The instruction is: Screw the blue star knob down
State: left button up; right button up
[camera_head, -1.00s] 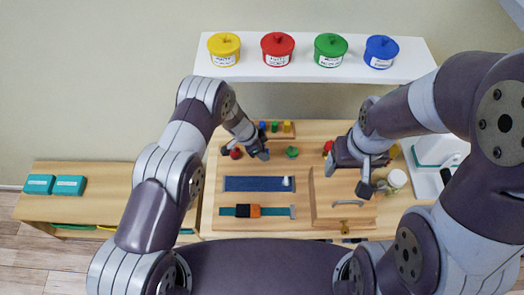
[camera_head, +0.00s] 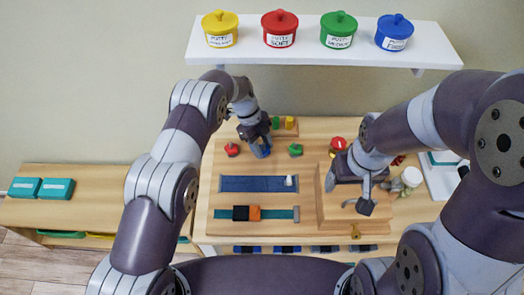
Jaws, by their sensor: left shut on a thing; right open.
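My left gripper (camera_head: 261,151) points down over the wooden board and is shut on the blue star knob (camera_head: 265,149). Its fingers cover most of the knob, so its thread and its fit on the board are hidden. A red knob (camera_head: 232,149) stands to the left of it and a green star knob (camera_head: 295,149) to the right, both apart from the gripper. My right gripper (camera_head: 365,199) is open and empty over the wooden box at the board's right.
Behind the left gripper is a peg block with a green peg (camera_head: 276,122) and a yellow peg (camera_head: 289,122). In front lie a blue strip (camera_head: 250,184) and a strap with a black-and-orange buckle (camera_head: 246,213). The wooden box (camera_head: 335,211) is at right. Putty tubs stand on the shelf (camera_head: 300,50).

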pick_arm(q)
jog(key=shift+w+d+r+m+g+y+b, duration=0.1)
jog(key=shift+w+m+g+y+b, duration=0.1)
jog(key=shift+m+b, duration=0.4)
jog(key=shift+w+r+m+g+y+b, duration=0.1)
jog(key=shift+m+y+b, duration=0.1)
jog(key=shift+m+b, duration=0.65)
jog(key=shift+m, duration=0.15)
pick_arm(e)
notch_tip(320, 180, down, 4)
jog(key=shift+r, duration=0.2)
pick_arm(q)
jog(key=shift+r, duration=0.15)
jog(key=o, duration=0.9)
jog(key=shift+o, duration=0.8)
jog(key=shift+s, duration=0.25)
pick_arm(e)
jog(key=shift+s, duration=0.1)
